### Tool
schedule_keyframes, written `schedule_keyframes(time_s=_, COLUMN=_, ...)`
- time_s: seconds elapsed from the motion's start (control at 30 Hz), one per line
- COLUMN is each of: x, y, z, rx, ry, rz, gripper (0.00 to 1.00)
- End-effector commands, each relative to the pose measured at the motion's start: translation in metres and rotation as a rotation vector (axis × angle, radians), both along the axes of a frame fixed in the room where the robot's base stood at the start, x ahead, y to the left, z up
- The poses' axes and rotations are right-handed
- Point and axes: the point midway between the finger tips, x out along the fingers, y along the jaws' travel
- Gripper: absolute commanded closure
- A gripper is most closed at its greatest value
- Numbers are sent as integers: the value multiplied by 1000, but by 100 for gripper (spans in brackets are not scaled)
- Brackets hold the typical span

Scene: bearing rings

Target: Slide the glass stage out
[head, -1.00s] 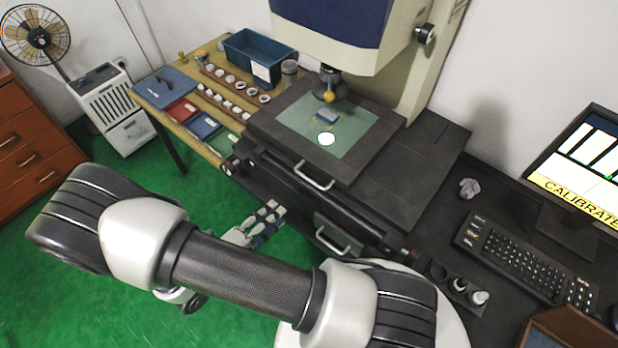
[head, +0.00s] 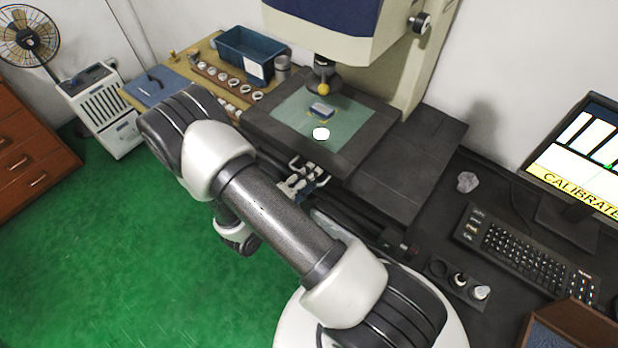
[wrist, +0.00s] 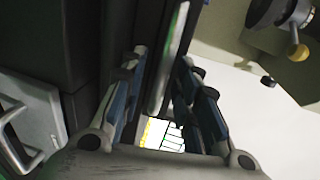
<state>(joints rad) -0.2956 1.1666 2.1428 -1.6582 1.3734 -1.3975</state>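The glass stage (head: 350,132) is a greenish pane in a dark plate under the machine's head. A small blue-grey block and a bright white spot show on it. A metal handle sits on the plate's front edge, partly hidden by my gripper (head: 304,182). In the wrist view my gripper (wrist: 163,58) has its two fingers apart, one on each side of a pale bar (wrist: 174,55) that looks like this handle. Gaps show between the bar and the fingers, so my gripper appears open around it and not closed on it.
A second handle (wrist: 14,130) on a grey panel lies lower, left in the wrist view. A yellow-tipped probe (head: 323,88) hangs over the glass. A side table with a blue bin (head: 246,55) stands left. The keyboard (head: 525,245) and monitor are right. Green floor is free in front.

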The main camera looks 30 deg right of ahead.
Motion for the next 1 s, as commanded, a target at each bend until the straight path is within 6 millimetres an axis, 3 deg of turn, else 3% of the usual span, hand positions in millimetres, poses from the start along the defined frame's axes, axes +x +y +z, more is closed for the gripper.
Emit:
schedule_keyframes(time_s=0.27, x=1, y=-2, z=0, rx=0, ry=0, rz=1, gripper=71)
schedule_keyframes(time_s=0.7, x=1, y=-2, z=0, rx=0, ry=0, rz=0, gripper=99)
schedule_keyframes(time_s=1.0, x=1, y=-2, z=0, rx=0, ry=0, rz=0, gripper=100)
